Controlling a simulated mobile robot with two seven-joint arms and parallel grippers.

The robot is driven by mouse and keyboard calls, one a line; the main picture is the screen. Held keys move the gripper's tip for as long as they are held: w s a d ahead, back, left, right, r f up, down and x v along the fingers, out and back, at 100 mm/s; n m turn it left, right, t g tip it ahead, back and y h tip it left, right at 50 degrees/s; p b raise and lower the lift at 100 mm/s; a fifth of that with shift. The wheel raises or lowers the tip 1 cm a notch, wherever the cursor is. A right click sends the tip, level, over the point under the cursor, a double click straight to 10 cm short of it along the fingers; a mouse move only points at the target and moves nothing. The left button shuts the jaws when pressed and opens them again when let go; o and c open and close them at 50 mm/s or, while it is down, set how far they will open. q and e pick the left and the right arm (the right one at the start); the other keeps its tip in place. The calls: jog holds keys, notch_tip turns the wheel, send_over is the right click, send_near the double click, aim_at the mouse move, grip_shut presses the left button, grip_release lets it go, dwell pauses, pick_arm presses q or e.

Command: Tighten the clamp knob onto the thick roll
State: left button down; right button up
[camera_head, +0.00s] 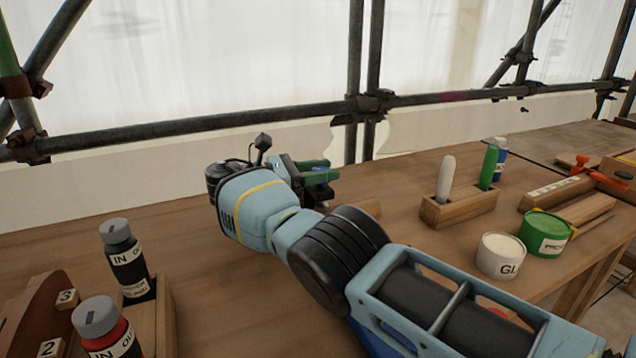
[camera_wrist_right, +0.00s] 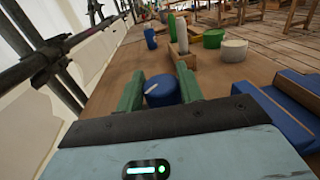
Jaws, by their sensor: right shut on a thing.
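My right gripper (camera_head: 318,172) reaches over the wooden bench in the head view, with green fingers. In the right wrist view its fingers (camera_wrist_right: 160,92) stand on either side of a round blue knob (camera_wrist_right: 163,92) with a white line on its top. The gripper is shut on this knob, which I take to be the clamp knob. In the head view the gripper and wrist hide most of it. The clamp's body and the thick roll cannot be made out. My left gripper is not in view.
Labelled bottles (camera_head: 124,258) stand at the front left. Scaffold pipes (camera_head: 200,127) run behind the bench.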

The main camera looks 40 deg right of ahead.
jog(key=shift+r+b, duration=0.1)
jog(key=shift+b, duration=0.3)
jog(key=o, duration=1)
jog(key=shift+d, duration=0.1)
